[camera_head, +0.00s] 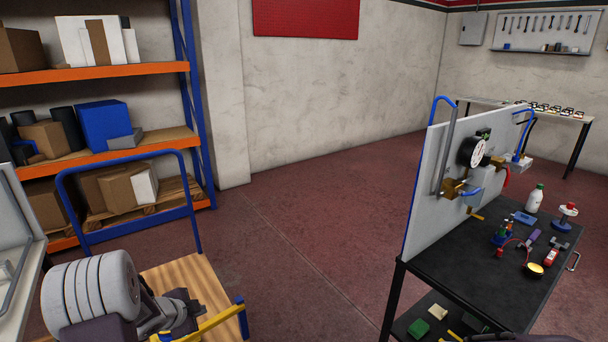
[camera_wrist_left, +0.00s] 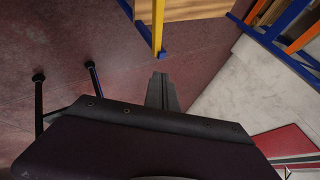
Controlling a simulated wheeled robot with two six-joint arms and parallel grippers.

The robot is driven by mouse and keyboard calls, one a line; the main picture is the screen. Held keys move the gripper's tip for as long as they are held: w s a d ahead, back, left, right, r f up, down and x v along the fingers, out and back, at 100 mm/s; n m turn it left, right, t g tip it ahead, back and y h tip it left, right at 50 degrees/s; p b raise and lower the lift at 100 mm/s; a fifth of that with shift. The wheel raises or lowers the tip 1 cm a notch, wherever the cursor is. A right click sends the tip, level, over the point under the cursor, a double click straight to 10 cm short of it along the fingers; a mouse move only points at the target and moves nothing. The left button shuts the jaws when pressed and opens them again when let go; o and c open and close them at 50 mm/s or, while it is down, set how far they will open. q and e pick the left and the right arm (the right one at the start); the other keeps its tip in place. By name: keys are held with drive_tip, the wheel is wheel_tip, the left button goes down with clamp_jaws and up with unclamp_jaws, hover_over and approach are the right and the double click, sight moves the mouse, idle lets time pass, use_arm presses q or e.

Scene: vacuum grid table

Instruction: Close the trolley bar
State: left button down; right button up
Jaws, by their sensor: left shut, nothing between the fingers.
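The trolley (camera_head: 181,272) stands at the lower left, with a wooden deck and a tall blue handle frame (camera_head: 126,161). Its yellow bar (camera_head: 212,324) runs along the near side of the deck, with a blue post (camera_head: 241,316) near its right end. My left gripper (camera_head: 192,308) is shut and empty, close to the bar in the head view. In the left wrist view, the yellow bar (camera_wrist_left: 158,22) ends in a blue tip just beyond my shut fingers (camera_wrist_left: 160,80), with a gap between them.
A shelf rack (camera_head: 100,74) with boxes stands behind the trolley. A black table (camera_head: 455,262) with a grey upright panel, gauge and several small items stands at the right. The red floor (camera_head: 300,235) between trolley and table is clear.

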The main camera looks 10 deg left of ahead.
use_arm(q)
drive_tip(key=d+r+n, duration=0.1)
drive_tip(key=d+r, duration=0.6)
drive_tip(key=d, duration=0.6)
drive_tip(key=s+d+f+n+g, duration=0.2)
drive_tip(key=s+n, duration=0.3)
drive_tip(key=s, duration=0.5)
drive_tip(key=s+d+f+n+g, duration=0.2)
drive_tip(key=s+d+n+g, duration=0.2)
drive_tip(key=s, duration=0.6)
drive_tip(key=shift+d+f+n+g, duration=0.3)
drive_tip(key=shift+n+g, duration=0.2)
drive_tip(key=shift+n, duration=0.4)
drive_tip(key=c, duration=2.1)
unclamp_jaws()
drive_tip(key=shift+s, duration=0.25)
drive_tip(key=shift+c, duration=0.2)
drive_tip(key=o, duration=0.4)
drive_tip(key=shift+d, duration=0.1)
